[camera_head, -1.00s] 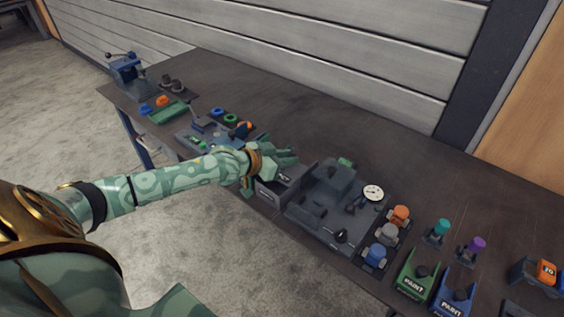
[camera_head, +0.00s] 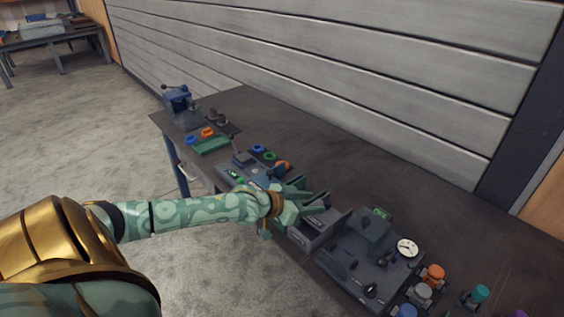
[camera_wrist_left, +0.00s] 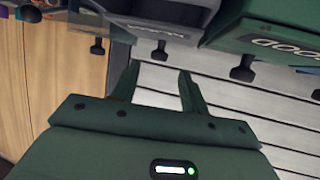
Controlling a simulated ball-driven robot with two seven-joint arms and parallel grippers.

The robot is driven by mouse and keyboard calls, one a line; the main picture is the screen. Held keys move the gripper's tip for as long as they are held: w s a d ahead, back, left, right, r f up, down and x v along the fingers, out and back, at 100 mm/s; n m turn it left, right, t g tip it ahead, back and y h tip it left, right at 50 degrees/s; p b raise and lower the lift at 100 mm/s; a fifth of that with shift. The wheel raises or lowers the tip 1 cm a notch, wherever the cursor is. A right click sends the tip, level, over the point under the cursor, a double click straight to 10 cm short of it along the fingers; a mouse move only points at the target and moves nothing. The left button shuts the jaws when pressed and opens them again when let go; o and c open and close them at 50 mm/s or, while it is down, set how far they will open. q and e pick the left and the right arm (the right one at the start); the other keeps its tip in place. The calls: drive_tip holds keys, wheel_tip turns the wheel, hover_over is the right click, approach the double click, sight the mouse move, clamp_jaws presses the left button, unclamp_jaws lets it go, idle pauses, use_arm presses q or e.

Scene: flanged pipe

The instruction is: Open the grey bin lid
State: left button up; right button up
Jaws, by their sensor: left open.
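A grey bin (camera_head: 312,242) with a small label on its front stands on the dark workbench, left of a grey machine fixture. My right gripper does not show.
The grey fixture (camera_head: 365,255) with a white dial (camera_head: 407,248) stands close to the right of the bin. Coloured rings (camera_head: 263,152) and a blue press (camera_head: 182,104) are farther left. The bench behind the gripper is clear up to the wall.

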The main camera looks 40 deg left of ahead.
use_arm(q)
drive_tip(key=p+v, duration=0.4)
drive_tip(key=v, duration=0.8)
drive_tip(key=shift+w, duration=0.15)
